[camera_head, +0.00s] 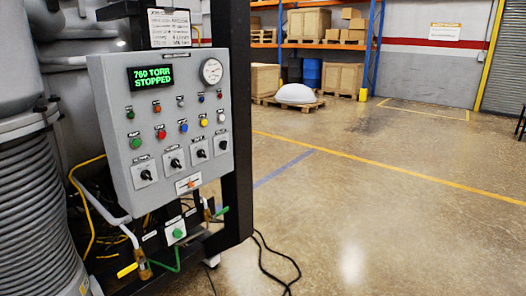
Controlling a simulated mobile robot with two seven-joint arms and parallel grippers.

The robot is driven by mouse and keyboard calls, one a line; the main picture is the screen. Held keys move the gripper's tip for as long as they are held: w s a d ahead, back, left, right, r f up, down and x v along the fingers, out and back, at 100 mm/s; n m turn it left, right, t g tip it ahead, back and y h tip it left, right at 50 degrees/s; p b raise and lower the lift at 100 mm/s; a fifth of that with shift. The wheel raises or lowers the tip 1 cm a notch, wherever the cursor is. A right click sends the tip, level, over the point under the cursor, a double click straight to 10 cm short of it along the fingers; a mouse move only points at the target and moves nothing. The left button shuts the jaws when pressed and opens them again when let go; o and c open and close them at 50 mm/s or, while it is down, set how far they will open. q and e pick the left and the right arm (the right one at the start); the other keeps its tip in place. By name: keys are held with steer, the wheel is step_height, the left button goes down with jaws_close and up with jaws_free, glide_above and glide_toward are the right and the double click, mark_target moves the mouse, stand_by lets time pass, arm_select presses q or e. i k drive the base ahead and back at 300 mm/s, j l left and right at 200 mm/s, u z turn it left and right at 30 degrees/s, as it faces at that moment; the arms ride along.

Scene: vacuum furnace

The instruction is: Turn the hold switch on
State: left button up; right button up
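A grey control panel (165,125) is mounted on a dark frame at the left. A row of several dark rotary switches runs along its lower part, from the leftmost switch (146,175) to the rightmost switch (223,145). Their labels are too small to read, so I cannot tell which is the hold switch or how each is set. A green display (150,77) reads "760 TORR STOPPED". Coloured buttons and small lamps sit above the switches, including a red button (161,134). Neither gripper is in view.
A round gauge (211,71) is at the panel's upper right. Below are a green button box (176,231) and a yellow-handled valve (128,270). A black cable (275,254) lies on the floor. Open floor (370,220) stretches right. Shelving (318,45) with crates stands behind.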

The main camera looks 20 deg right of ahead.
mark_target(201, 153)
steer(key=i+l, duration=0.15)
steer(key=l, duration=0.2)
steer(key=i+l, duration=0.15)
steer(key=l, duration=0.2)
steer(key=i+l, duration=0.15)
steer(key=l, duration=0.2)
steer(key=i+l, duration=0.15)
steer(key=l, duration=0.25)
steer(key=i+l+u, duration=0.1)
steer(key=l, duration=0.25)
steer(key=i+l, duration=0.2)
steer(key=l, duration=0.15)
